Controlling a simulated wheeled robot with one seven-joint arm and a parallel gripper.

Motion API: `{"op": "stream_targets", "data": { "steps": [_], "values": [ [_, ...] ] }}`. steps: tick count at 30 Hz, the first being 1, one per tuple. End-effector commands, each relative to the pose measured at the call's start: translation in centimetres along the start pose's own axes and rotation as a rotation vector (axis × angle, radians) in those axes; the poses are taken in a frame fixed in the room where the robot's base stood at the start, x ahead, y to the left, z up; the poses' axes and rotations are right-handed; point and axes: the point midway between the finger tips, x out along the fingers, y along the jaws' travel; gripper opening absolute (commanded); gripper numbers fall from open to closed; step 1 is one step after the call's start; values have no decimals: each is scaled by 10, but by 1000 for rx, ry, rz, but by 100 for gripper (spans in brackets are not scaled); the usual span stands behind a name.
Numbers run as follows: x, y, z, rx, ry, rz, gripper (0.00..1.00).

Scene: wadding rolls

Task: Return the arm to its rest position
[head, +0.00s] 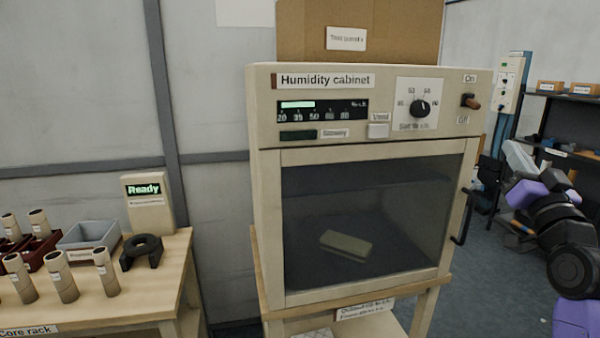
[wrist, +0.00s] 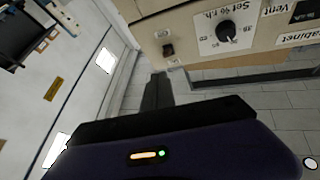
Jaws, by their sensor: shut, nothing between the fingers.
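My gripper shows in the wrist view (wrist: 158,88) as dark fingers closed together, with nothing between them. My purple and black arm (head: 555,222) stands at the right edge of the head view, to the right of the humidity cabinet (head: 264,200) and apart from it in the picture. The cabinet's door is shut, with its dark handle (head: 463,218) on the right side. A pale block (head: 346,244) lies inside behind the glass. The cabinet's front panel, with its dial (wrist: 226,31) and switch (wrist: 168,49), shows upside down in the wrist view.
At left, a wooden table (head: 172,268) holds several cardboard cores (head: 61,276), a grey bin (head: 89,236), a black ring-shaped holder (head: 141,251) and a "Ready" display (head: 147,203). A dark shelf (head: 568,98) with small boxes stands behind my arm. Grey floor (head: 495,285) shows right of the cabinet.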

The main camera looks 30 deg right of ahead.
Motion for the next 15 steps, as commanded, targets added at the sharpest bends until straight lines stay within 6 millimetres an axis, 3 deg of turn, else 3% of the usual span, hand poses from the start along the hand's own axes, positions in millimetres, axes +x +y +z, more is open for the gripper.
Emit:
{"op": "stream_targets", "data": {
  "steps": [1,6,15],
  "values": [
    [-16,-9,21,15,-6,8,0],
    [-70,-36,69,33,-12,29,0],
    [-178,-90,131,28,-77,20,0]
  ]
}}
